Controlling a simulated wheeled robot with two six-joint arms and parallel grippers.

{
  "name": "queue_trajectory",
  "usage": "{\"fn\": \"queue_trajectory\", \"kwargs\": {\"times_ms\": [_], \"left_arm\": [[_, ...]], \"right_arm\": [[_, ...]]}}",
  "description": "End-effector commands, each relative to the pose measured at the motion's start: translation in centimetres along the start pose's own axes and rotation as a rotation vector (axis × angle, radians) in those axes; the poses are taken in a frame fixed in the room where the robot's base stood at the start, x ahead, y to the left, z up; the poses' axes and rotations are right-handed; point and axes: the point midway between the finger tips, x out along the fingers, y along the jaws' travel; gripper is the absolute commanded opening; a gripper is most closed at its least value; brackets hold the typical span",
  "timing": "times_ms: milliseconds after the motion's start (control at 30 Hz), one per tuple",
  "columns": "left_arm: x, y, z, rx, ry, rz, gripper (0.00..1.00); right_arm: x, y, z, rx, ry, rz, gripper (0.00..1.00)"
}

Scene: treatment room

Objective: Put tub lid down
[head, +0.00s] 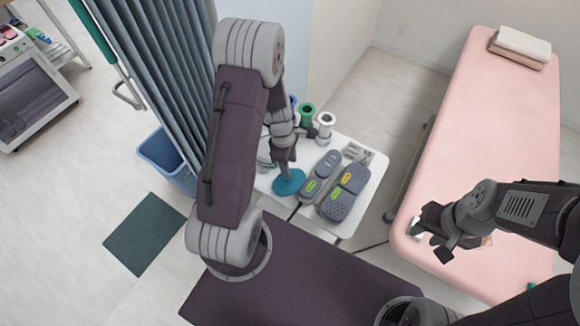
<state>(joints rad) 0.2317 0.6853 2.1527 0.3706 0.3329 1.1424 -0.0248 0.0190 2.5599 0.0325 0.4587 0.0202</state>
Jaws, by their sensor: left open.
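The teal round lid (289,183) is at the near left part of the white table, just below my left gripper (282,160). My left gripper is open and points down at the lid. Whether its fingers touch the lid, and whether the lid lies flat on the tabletop, I cannot tell. A tub is not clearly visible; part of the table's left side is hidden behind my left arm. My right gripper (430,238) is over the near left edge of the pink bed, with something small and white at its tip; its jaw state is unclear.
The white table (348,225) also holds grey devices with coloured labels (343,191) and green (307,110) and white (326,122) cylindrical items. A pink bed (490,130) with folded towels (520,46) stands right. A blue bin (163,158) and curtain (160,60) are left.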

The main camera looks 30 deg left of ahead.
Motion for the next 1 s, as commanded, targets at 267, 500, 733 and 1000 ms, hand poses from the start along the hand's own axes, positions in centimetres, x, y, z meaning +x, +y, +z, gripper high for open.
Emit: {"fn": "queue_trajectory", "kwargs": {"times_ms": [267, 500, 733, 1000], "left_arm": [[-7.3, 0.1, 0.0, 0.0, 0.001, 0.005, 0.46], [-9.3, 0.0, 0.0, 0.0, 0.0, 0.0, 0.46], [-10.8, -2.3, 2.1, 0.445, 0.036, 0.013, 0.46], [-12.9, -8.4, 5.3, 1.559, 0.136, 0.008, 0.46]], "right_arm": [[-1.4, 0.0, -0.1, 0.0, 0.0, 0.0, 0.36], [-1.5, 0.0, -0.1, 0.0, 0.0, 0.0, 0.36], [-1.5, 0.0, -0.1, 0.0, 0.0, 0.0, 0.36], [-1.5, 0.0, -0.1, 0.0, 0.0, 0.0, 0.36]]}}
